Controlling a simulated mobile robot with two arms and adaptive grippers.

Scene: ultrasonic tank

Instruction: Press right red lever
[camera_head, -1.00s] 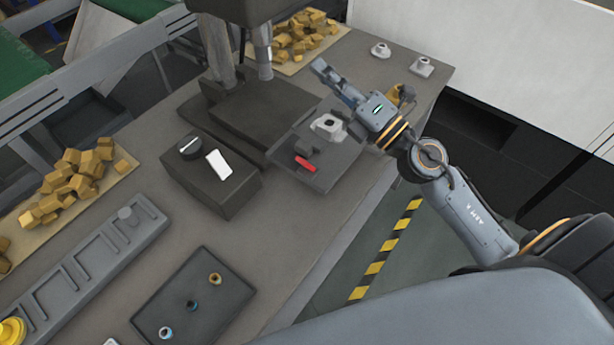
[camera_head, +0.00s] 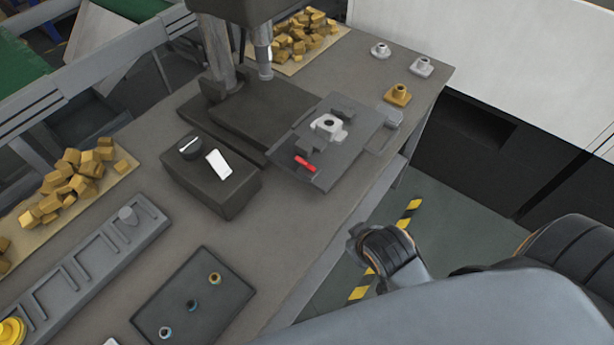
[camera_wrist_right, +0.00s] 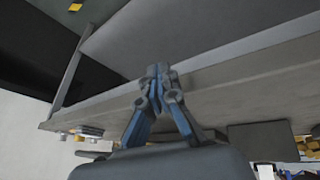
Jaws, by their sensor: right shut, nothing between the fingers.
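A single red lever (camera_head: 305,164) shows in the head view, at the near end of a dark fixture plate (camera_head: 322,180). A light grey flanged part (camera_head: 328,127) sits between dark blocks on that plate. My right gripper (camera_wrist_right: 158,72) is shut and empty in the right wrist view, apart from the lever, with the table's edge behind it. In the head view my right arm is low, off the table's right side, and its fingers cannot be made out. My left gripper is in neither view.
A dark press (camera_head: 238,112) stands behind the fixture. A control box (camera_head: 212,190) with a black knob is to its left. Loose flanged parts, one brass (camera_head: 397,94), stand at the far right corner. A dark tray (camera_head: 170,305) lies in front.

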